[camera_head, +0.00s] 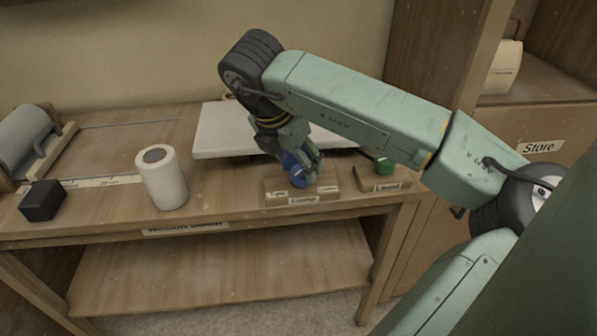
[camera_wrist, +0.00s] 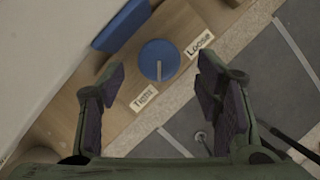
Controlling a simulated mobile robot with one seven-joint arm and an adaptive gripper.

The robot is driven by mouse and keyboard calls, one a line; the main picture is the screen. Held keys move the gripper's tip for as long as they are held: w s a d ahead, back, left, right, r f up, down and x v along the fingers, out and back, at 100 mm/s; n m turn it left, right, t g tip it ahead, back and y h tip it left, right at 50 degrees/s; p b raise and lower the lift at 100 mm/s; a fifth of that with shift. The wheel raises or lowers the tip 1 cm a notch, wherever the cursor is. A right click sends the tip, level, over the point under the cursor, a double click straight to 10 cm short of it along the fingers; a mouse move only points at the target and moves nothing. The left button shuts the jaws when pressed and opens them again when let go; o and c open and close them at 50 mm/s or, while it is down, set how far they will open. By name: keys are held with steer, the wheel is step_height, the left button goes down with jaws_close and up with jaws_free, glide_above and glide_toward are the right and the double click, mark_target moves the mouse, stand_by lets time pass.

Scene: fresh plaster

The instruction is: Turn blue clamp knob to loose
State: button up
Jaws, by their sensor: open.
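The blue clamp knob (camera_wrist: 159,60) is round and sits on a wooden block (camera_wrist: 190,25). Its grey pointer line runs from the middle to the lower edge, closer to the "Tight" label (camera_wrist: 144,97) than to the "Loose" label (camera_wrist: 199,43). My gripper (camera_wrist: 162,66) is open, with one finger to each side of the knob and visible gaps between. In the head view the knob (camera_head: 299,178) is partly hidden by my gripper (camera_head: 303,172), and the block front carries a label (camera_head: 303,200) that seems to read "Clamp".
A blue bar (camera_wrist: 122,25) lies beside the knob. A green knob (camera_head: 384,164) stands on another block to the right. A white board (camera_head: 225,130) is behind. A white roll (camera_head: 162,178) and black block (camera_head: 43,201) stand left on the bench. A cabinet (camera_head: 540,147) is right.

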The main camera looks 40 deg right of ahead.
mark_target(300, 171)
steer(key=shift+x, duration=1.75)
steer(key=shift+c, duration=0.5)
steer(key=c, duration=1)
steer(key=shift+c, duration=0.2)
